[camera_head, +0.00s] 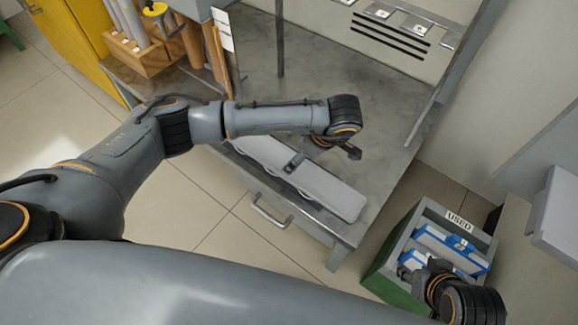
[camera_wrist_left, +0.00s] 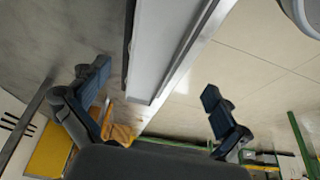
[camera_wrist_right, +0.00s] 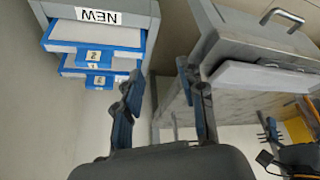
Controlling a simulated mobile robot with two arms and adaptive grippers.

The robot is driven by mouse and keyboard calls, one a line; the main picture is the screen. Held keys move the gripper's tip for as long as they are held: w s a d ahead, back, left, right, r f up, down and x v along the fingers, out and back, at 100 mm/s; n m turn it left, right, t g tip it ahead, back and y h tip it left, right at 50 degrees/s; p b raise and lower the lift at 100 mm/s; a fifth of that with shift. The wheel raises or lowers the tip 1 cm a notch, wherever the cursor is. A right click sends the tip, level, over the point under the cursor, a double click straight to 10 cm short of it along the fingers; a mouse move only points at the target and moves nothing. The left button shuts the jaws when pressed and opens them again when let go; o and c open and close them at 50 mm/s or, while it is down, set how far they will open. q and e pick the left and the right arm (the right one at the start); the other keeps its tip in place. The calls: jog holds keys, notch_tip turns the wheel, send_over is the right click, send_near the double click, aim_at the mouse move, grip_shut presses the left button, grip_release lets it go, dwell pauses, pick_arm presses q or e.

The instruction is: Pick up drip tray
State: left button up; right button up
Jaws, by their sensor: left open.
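The drip tray is most likely the long light grey piece (camera_head: 330,189) lying along the front edge of the grey table, with a small dark fitting (camera_head: 294,162) at its middle. In the left wrist view it runs as a pale bar (camera_wrist_left: 165,40) between the finger lines. My left gripper (camera_head: 337,146) is open beside and above the tray in the head view; its spread fingers (camera_wrist_left: 155,100) hold nothing. My right gripper (camera_head: 412,270) is by the box marked USED. In the right wrist view its fingers (camera_wrist_right: 160,88) are apart and empty.
The USED box (camera_head: 398,232) holds blue-edged trays (camera_head: 450,245). The right wrist view shows a unit marked NEW (camera_wrist_right: 98,16) with blue-edged trays. A drawer handle (camera_head: 268,212) projects below the table front. A wooden tool block (camera_head: 140,59) stands at the back left.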

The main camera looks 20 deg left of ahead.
aim_at(295, 173)
pick_arm(q)
jog(key=x, duration=0.4)
jog(key=shift+b, duration=0.35)
jog(key=x, duration=0.1)
jog(key=b+x, duration=0.1)
jog(key=x, duration=0.2)
jog(key=shift+w+f, duration=0.2)
jog(key=shift+w, duration=0.1)
jog(key=shift+a+f, duration=0.1)
pick_arm(e)
jog(key=w+a+r+t, duration=0.1)
jog(key=w+r+t, duration=0.2)
jog(key=w, duration=0.2)
jog(key=w+a+r+t+y, duration=0.1)
jog(key=w+a+r+t, duration=0.1)
jog(key=w, duration=0.3)
jog(key=shift+a+r+t+y, duration=0.3)
jog(key=shift+r+t, duration=0.1)
jog(key=shift+t, duration=0.2)
pick_arm(q)
jog(key=shift+c, duration=0.2)
jog(key=c, duration=1.3)
jog(key=shift+o, duration=0.2)
